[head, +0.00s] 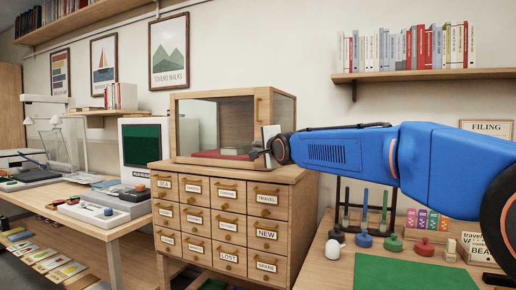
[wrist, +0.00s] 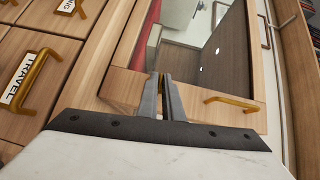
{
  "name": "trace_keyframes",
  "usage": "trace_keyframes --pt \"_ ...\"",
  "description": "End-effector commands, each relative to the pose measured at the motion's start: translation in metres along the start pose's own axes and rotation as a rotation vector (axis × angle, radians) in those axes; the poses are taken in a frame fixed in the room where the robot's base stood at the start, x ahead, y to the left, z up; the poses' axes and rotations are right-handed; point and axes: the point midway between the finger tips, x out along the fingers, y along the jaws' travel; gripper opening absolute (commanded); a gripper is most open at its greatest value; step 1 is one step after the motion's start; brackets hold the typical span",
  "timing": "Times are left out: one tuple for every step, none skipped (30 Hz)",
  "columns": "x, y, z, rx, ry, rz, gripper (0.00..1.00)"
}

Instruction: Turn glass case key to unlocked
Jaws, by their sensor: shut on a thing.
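The glass case (head: 172,128) has a wooden frame and glass panes and stands on top of a wooden drawer cabinet. My gripper (head: 258,154) reaches in from the right to the case's front right side. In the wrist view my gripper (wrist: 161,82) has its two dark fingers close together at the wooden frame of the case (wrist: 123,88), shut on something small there. I take it to be the key, but the fingers hide it, so its turn angle cannot be told. A brass handle (wrist: 231,104) is on the frame to the right of the fingers.
The drawer cabinet (head: 212,207) has several labelled drawers with brass pulls. A drawer pull (wrist: 30,78) is left of my fingers in the wrist view. A table with a green mat (head: 400,272), stamps and a white round object (head: 333,249) is at right.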

Motion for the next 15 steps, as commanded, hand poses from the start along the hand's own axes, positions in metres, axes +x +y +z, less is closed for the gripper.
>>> trace_keyframes --pt "0.0002 -0.0001 -0.0001 -0.010 0.001 0.009 0.00" --pt "0.0003 -0.0003 -0.0001 -0.014 0.001 0.015 0.00" --pt "0.0003 -0.0001 -0.0001 -0.022 0.001 0.024 0.00" --pt "0.0003 -0.0002 0.0000 -0.029 0.001 0.030 0.00" --pt "0.0004 -0.0003 0.0000 -0.036 0.001 0.037 0.00" --pt "0.0004 -0.0005 0.0000 -0.045 0.001 0.047 0.00" --pt "0.0004 -0.0011 0.0000 -0.052 0.001 0.054 0.00" --pt "0.0004 -0.0012 0.0001 -0.060 0.001 0.063 0.00" --pt "0.0005 -0.0014 0.0002 -0.073 0.001 0.075 0.00" --pt "0.0005 -0.0014 0.0002 -0.084 0.001 0.085 0.00" --pt "0.0005 -0.0019 0.0003 -0.095 0.001 0.095 0.00" --pt "0.0005 -0.0026 0.0004 -0.111 0.001 0.112 0.00" --pt "0.0006 -0.0028 0.0005 -0.124 0.001 0.126 0.00" --pt "0.0006 -0.0033 0.0007 -0.140 0.001 0.141 0.00" --pt "0.0007 -0.0043 0.0009 -0.164 0.001 0.164 0.00"
